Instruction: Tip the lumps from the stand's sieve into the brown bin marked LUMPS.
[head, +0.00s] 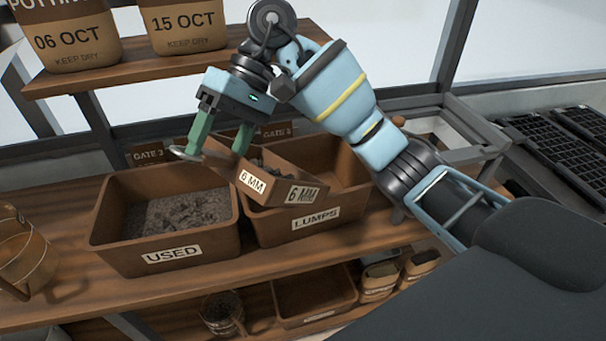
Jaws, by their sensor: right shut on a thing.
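The brown sieve (275,196), marked 6 MM, is over the left part of the brown LUMPS bin (272,233) and tilted. Dark lumps (262,167) show inside the sieve. My right gripper (211,154) has its green fingers at the sieve's left end and is shut on it. A round grey end piece shows by the left finger. I cannot tell whether the sieve touches the bin's rim. The sieve hides much of the bin's inside; the part that shows at the right looks empty. My left gripper is not in view.
The brown USED bin (120,256), with grey-brown soil, stands left of the LUMPS bin. A wire-like brown basket (22,250) is at the far left. Black seed trays (555,150) lie at the right.

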